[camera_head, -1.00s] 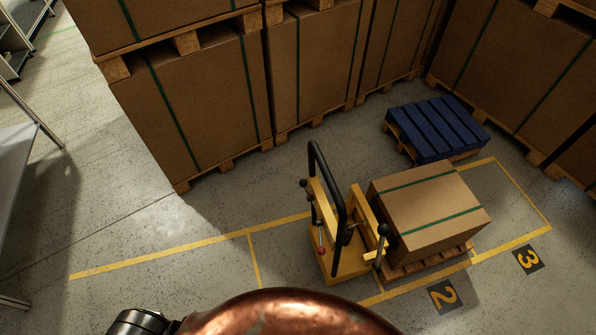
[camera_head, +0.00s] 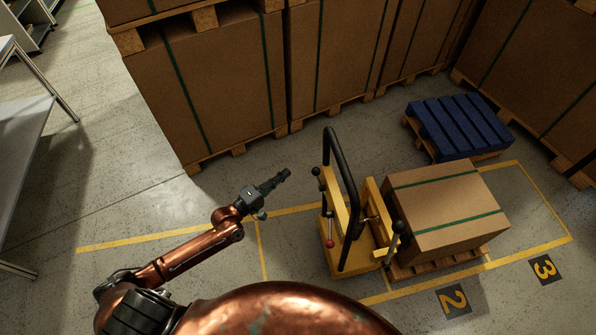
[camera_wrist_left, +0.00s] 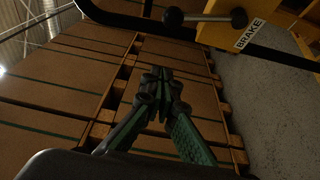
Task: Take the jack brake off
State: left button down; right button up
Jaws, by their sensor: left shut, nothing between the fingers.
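The yellow jack (camera_head: 362,258) with a tall black loop handle (camera_head: 347,165) stands on the floor. On it are a black-knobbed lever (camera_head: 316,171), a red-knobbed lever (camera_head: 330,243) and another black knob (camera_head: 398,227). I cannot tell which head-view lever this is. My left gripper (camera_head: 284,175) is shut and empty, left of the jack and apart from it; its green fingers (camera_wrist_left: 160,80) meet in the wrist view. My right gripper is out of view.
A strapped carton (camera_head: 450,210) on a wooden pallet stands right of the jack. A blue pallet stack (camera_head: 460,127) is behind it. Large cartons (camera_head: 215,95) line the back. A grey table (camera_head: 20,160) is at left. Floor around my left gripper is clear.

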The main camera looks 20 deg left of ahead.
pick_arm(q)
jog(key=w+d+p, duration=0.1)
jog(key=w+d, duration=0.4)
jog(key=d, duration=0.2)
jog(key=shift+w, duration=0.4)
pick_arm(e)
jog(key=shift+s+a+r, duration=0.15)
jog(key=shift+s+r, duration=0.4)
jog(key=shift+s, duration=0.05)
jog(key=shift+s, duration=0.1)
pick_arm(q)
jog(key=shift+s+d+r+m+t+b, duration=0.15)
jog(key=shift+s+d+m+t+b, duration=0.35)
jog(key=shift+s+m+b, duration=0.45)
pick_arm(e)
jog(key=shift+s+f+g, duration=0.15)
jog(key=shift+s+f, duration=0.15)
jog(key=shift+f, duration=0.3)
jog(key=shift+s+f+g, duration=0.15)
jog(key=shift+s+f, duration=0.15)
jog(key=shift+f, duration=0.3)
pick_arm(q)
jog(key=shift+w, duration=0.15)
jog(key=shift+h, duration=0.3)
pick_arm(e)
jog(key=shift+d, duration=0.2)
